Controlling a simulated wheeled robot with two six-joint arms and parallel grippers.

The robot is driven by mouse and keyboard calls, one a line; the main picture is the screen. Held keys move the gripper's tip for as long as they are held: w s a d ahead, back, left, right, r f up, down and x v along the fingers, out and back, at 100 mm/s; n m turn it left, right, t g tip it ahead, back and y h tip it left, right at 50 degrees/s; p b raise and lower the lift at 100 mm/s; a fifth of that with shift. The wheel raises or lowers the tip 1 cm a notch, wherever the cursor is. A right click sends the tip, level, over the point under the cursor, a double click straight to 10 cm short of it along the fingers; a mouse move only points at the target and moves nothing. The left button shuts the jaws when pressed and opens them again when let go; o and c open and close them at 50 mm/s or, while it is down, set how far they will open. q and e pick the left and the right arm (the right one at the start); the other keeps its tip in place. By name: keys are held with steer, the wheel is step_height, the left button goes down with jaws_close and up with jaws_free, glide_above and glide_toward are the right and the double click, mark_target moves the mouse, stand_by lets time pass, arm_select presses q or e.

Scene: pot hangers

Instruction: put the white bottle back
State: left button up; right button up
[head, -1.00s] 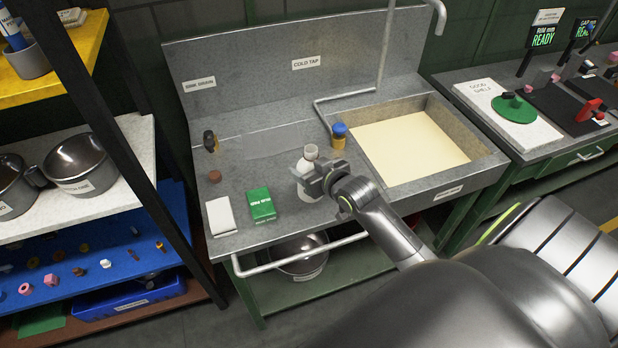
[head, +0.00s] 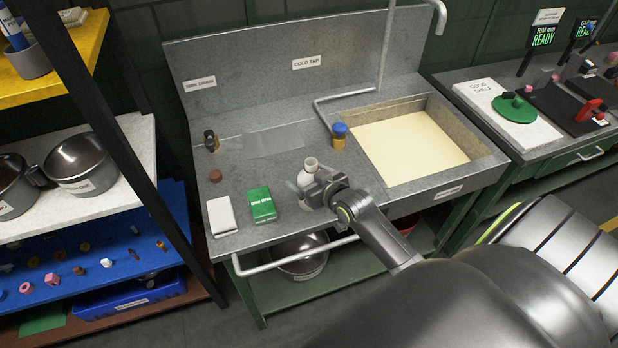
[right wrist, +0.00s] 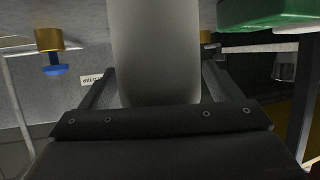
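The white bottle (head: 309,175) is upright over the front part of the sink unit's steel counter, right of the green box. My right gripper (head: 312,194) is around its body from the front right. In the right wrist view the bottle (right wrist: 155,50) fills the space between the two fingers (right wrist: 157,78), which appear to press on its sides. The gripper hides its lower part in the head view, so I cannot tell whether its base touches the counter. My left gripper is not in view.
The green box (head: 261,204) and a white block (head: 221,216) lie left of the bottle. A blue-topped yellow item (head: 339,135) stands behind, near the sink basin (head: 478,165). A rail (head: 300,254) runs along the counter front. The counter's middle is mostly clear.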

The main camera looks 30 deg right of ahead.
steer(key=shift+r, duration=0.25)
steer(key=shift+s, duration=0.25)
steer(key=b+v, duration=0.1)
steer(key=v, duration=1)
steer(key=shift+s, duration=0.25)
steer(key=shift+r, duration=0.1)
